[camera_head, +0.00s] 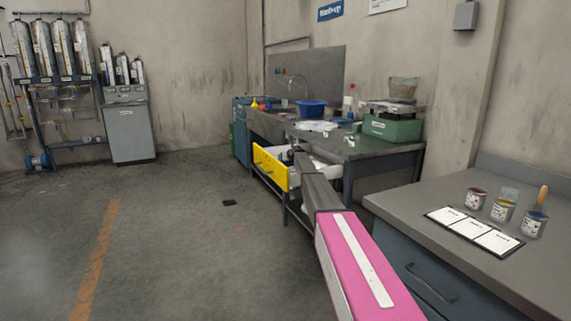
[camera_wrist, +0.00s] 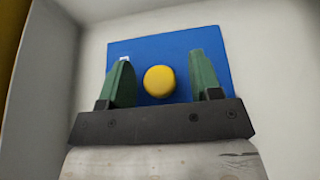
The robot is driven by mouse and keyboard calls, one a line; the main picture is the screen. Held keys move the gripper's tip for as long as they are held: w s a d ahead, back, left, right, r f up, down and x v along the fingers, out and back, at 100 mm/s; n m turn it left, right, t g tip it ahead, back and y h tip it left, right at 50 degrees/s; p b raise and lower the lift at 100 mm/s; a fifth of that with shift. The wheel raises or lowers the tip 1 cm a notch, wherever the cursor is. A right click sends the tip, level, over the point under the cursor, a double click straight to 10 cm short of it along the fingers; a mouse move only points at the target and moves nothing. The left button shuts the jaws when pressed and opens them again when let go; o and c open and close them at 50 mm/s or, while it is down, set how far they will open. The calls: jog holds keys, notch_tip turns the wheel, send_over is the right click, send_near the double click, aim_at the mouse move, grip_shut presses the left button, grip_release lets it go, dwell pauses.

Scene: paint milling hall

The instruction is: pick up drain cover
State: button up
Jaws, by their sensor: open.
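In the wrist view, a flat blue square plate (camera_wrist: 215,65) with a round yellow knob (camera_wrist: 159,82) lies inside a pale-walled space, and it looks like the drain cover. My gripper (camera_wrist: 161,60) is open, with one green finger on each side of the knob and a gap to each. I cannot tell how far the fingertips are from the plate. In the head view my arm reaches into the open yellow-fronted drawer (camera_head: 270,169), and the gripper and plate are hidden there.
Pale drawer walls (camera_wrist: 45,75) stand close around the gripper. The drawer is under a grey workbench (camera_head: 365,150) with a sink and green scale box (camera_head: 392,128). A nearer counter (camera_head: 420,206) holds paint jars at right. A small dark square (camera_head: 229,203) lies on open floor.

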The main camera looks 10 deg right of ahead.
grip_shut()
jog(key=shift+r, duration=0.1)
